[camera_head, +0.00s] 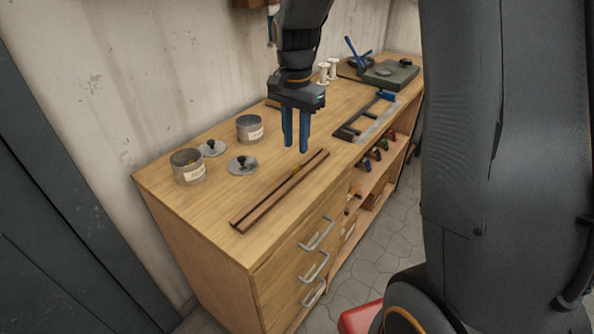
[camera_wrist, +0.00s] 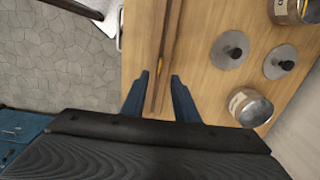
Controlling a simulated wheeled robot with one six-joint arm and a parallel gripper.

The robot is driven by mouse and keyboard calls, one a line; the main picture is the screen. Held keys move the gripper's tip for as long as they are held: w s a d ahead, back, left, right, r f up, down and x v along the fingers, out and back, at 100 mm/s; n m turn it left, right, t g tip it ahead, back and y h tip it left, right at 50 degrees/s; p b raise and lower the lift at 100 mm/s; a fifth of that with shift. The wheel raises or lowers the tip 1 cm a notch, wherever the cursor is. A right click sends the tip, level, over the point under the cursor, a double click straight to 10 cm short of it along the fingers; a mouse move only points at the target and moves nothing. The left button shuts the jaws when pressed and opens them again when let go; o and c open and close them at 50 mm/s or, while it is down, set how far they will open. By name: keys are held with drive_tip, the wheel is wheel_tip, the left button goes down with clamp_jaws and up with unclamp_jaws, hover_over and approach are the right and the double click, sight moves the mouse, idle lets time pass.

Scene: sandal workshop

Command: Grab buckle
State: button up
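A tiny gold piece, which looks like the buckle (camera_head: 295,171), lies at two long brown strips (camera_head: 270,200) on the wooden workbench. It is too small to make out its shape. In the wrist view the gold buckle (camera_wrist: 161,66) shows between the strips, just past the fingertips. My gripper (camera_head: 296,150) has two blue fingers pointing down, apart and empty, above the bench near the far end of the strips. In the wrist view my gripper (camera_wrist: 159,75) is open, with its fingers on either side of the strips.
Two labelled tins (camera_head: 188,168) (camera_head: 250,129) and two knobbed lids (camera_head: 242,165) (camera_head: 212,148) stand left of my gripper. A dark frame with tools (camera_head: 366,122) lies to the right. White spools (camera_head: 332,68) and a dark green block (camera_head: 390,74) are farther back.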

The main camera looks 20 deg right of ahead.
sight(297, 166)
drive_tip(key=shift+d+f+p, duration=0.1)
drive_tip(key=shift+f+p, duration=1.3)
drive_tip(key=shift+f, duration=2.35)
clamp_jaws()
